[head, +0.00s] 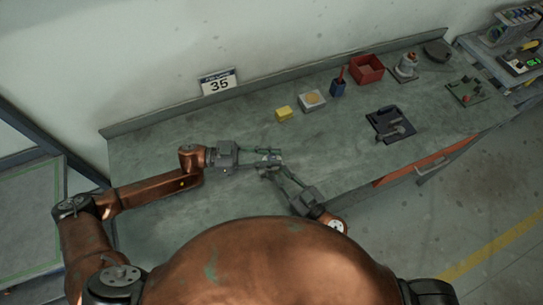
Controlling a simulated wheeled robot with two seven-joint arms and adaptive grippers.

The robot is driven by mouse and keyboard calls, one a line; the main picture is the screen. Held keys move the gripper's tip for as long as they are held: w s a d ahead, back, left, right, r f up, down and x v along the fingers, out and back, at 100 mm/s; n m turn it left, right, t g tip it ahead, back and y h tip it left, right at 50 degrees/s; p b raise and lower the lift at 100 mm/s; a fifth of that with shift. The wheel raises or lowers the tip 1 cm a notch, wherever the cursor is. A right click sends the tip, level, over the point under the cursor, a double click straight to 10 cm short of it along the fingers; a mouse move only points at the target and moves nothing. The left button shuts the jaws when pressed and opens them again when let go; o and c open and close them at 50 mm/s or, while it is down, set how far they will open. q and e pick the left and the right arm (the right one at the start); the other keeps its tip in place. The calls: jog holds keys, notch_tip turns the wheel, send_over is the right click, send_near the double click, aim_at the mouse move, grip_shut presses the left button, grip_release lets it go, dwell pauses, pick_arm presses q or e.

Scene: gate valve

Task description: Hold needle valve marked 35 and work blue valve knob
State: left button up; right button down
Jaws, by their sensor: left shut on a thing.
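A small pale valve (271,155) with a bluish spot, apparently its knob, is above the left-middle part of the workbench. My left gripper (268,157) comes in from the left and is shut on the valve; its fingers hide part of it. My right gripper (270,172) comes up from the lower right, with its fingertips close below the valve. Whether the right fingers touch the valve or the knob is too small to tell. A white card reading 35 (219,83) stands at the back edge of the bench; no mark on the valve is legible.
On the workbench (160,155) stand a yellow block (283,114), a dish on a pale block (312,99), a blue holder (338,88), a red bin (367,69) and a dark tray (389,124). Further right are small fixtures. The bench's left part is clear.

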pick_arm(q)
grip_shut()
jog(key=shift+s+n+t, duration=0.1)
jog(key=shift+n+t, duration=0.3)
jog(key=shift+t, duration=0.2)
jog(key=n+t, duration=0.1)
jog(key=t, duration=0.1)
jog(key=shift+d+n+t, duration=0.1)
jog(key=shift+n+t, duration=0.3)
jog(key=shift+n+t+y, duration=1.1)
jog(key=shift+n+t, duration=0.6)
jog(key=shift+t, duration=0.7)
jog(key=o, duration=0.7)
grip_release()
